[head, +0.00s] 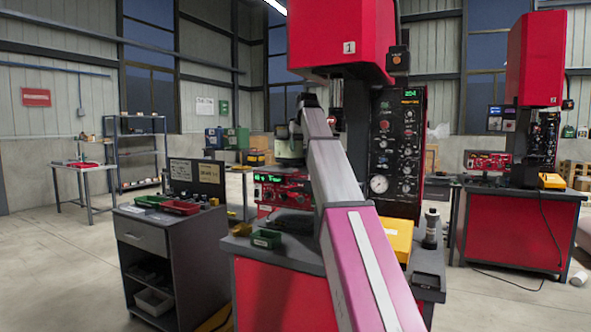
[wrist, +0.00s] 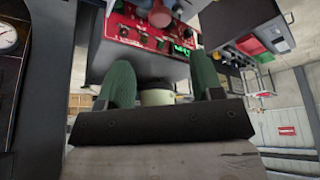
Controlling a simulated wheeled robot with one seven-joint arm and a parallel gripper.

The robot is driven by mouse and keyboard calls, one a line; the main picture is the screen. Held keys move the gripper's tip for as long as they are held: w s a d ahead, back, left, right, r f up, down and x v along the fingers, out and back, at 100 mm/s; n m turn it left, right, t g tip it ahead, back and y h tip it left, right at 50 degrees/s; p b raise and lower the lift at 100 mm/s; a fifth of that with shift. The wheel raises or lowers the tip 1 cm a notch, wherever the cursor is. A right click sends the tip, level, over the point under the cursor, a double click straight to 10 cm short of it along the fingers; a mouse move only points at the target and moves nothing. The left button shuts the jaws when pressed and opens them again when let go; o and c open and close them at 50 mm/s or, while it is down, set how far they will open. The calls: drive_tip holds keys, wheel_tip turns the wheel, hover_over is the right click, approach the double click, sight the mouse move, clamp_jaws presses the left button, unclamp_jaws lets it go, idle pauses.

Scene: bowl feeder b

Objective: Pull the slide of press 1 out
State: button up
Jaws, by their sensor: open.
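Press 1 (head: 343,35) is the tall red machine with the "1" plate in the middle of the head view, above a dark column and a dark control panel (head: 397,145). My arm crosses in front of it, and I cannot make out its slide for certain. My gripper (wrist: 162,67) shows in the wrist view with two green fingers spread apart. A pale round part (wrist: 157,97) shows in the gap between them; I cannot tell whether it is touched. A red control box (head: 283,190) with a green display is on the press bench; it also shows in the wrist view (wrist: 140,35).
A grey cart (head: 150,238) with trays stands to the left. Press 2 (head: 533,55) stands at the right. The floor at the left is clear.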

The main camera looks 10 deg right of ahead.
drive_tip(key=x, duration=1)
drive_tip(key=shift+w+a+f, duration=0.1)
drive_tip(key=shift+w+f, duration=0.15)
drive_tip(key=shift+f, duration=0.05)
drive_tip(key=shift+c, duration=0.2)
clamp_jaws()
